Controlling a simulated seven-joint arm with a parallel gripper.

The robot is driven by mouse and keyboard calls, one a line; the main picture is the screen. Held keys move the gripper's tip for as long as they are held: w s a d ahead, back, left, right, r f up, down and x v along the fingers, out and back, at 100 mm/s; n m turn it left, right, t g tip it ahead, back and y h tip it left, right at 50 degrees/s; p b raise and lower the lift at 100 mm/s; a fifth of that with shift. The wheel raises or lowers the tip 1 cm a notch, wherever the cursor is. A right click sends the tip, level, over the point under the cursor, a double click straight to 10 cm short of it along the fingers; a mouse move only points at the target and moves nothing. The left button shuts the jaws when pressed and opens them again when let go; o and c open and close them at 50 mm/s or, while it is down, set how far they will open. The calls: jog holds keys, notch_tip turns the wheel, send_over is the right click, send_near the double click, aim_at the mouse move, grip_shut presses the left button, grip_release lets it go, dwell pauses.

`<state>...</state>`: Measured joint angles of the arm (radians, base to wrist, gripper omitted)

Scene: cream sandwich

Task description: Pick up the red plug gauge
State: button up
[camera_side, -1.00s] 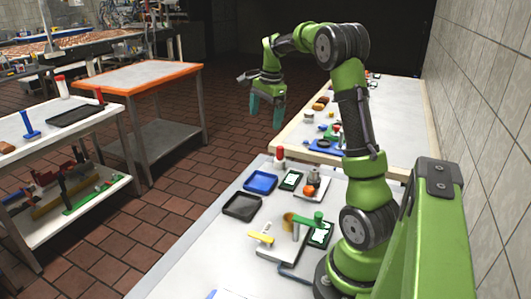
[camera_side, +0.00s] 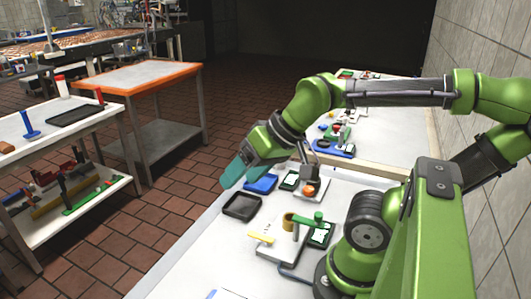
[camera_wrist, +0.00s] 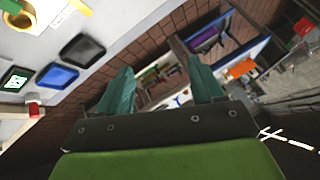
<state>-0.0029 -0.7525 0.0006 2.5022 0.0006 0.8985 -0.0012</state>
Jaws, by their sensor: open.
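A small red-and-white piece (camera_wrist: 34,109), which seems to be the red plug gauge, lies at the left edge of the wrist view on the pale worktable. My gripper (camera_side: 231,175) has teal fingers and is open and empty. It is tilted, pointing down and left, out over the worktable's far left edge. In the wrist view the gripper (camera_wrist: 160,75) has its fingers wide apart, with only floor and a distant cart between them. The red piece is well left of the fingers.
A blue tray (camera_side: 261,184), a black tray (camera_side: 242,207), a grey block with an orange ball (camera_side: 308,194) and a yellow-and-green fixture (camera_side: 283,237) occupy the worktable (camera_side: 190,252). A second table stands behind. A shelf cart (camera_side: 75,125) and orange-edged table (camera_side: 137,77) stand left.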

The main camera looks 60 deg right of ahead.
jog(key=shift+d, duration=0.15)
jog(key=shift+c, duration=0.4)
jog(key=w+d+m+g+h, duration=0.1)
jog(key=w+d, duration=0.3)
jog(key=d, duration=0.3)
jog(key=w+d+f+g+h, duration=0.1)
jog(key=w+d+g, duration=0.15)
jog(key=d, duration=0.45)
jog(key=w+d+m, duration=0.1)
jog(key=w+d, duration=0.4)
jog(key=d, duration=0.2)
jog(key=s+d+f+n+g, duration=0.15)
jog(key=d+n+g, duration=0.45)
jog(key=d, duration=1.7)
jog(key=f+n, duration=0.1)
jog(key=f, duration=0.4)
jog(key=f+t, duration=0.1)
jog(key=f, duration=0.5)
jog(key=f+n+t, duration=0.1)
jog(key=f, duration=0.5)
jog(key=shift+w+f+n, duration=0.15)
jog(key=shift+w+n, duration=0.1)
jog(key=shift+n, duration=0.05)
